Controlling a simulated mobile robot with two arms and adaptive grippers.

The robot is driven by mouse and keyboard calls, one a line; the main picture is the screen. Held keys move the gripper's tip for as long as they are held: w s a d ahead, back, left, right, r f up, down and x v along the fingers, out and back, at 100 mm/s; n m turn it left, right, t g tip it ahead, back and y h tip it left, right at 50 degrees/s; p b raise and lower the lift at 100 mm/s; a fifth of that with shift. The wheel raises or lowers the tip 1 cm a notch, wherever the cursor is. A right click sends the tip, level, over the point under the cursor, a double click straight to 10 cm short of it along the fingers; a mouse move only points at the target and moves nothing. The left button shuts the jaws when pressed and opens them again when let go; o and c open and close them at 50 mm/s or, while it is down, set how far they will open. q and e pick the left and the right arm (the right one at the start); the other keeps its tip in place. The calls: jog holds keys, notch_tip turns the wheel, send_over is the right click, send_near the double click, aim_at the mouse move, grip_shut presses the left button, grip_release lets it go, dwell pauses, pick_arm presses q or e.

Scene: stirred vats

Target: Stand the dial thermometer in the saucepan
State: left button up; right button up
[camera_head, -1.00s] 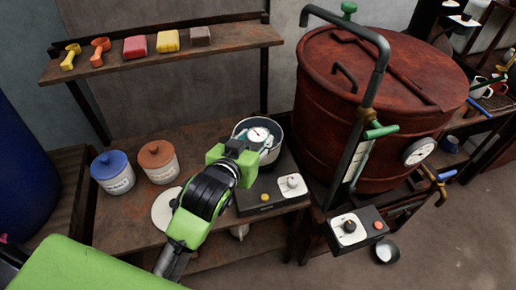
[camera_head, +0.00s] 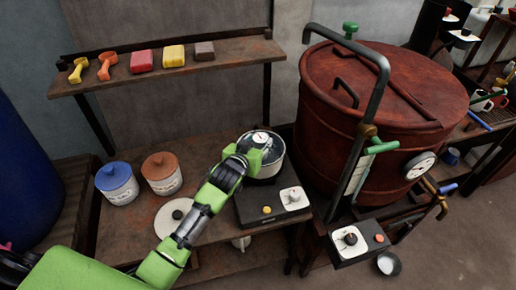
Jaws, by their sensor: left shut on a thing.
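The dial thermometer (camera_head: 261,138) shows its round white dial face up at the saucepan's opening. The grey metal saucepan (camera_head: 269,173) stands on the black hot plate (camera_head: 247,212). My left gripper (camera_head: 256,154) is shut on the dial thermometer, at the near left side of the pan's rim. Its fingers and the thermometer's stem are mostly hidden by the gripper and the pan, so I cannot tell whether the stem touches the pan's bottom. My right gripper is not in view.
A pale round lid (camera_head: 167,222) lies on the bench, left of the hot plate. A blue-lidded jar (camera_head: 120,187) and an orange-lidded jar (camera_head: 164,179) stand behind it. A shelf (camera_head: 222,55) with scoops and blocks is above. A big rusty vat (camera_head: 325,118) stands close on the right.

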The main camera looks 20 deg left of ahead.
pick_arm(q)
jog(key=shift+w+f+p, duration=0.15)
jog(key=shift+f+p, duration=0.2)
jog(key=shift+f, duration=1.4)
jog(key=o, duration=1.2)
jog(key=v, duration=1.2)
jog(key=shift+b, duration=0.35)
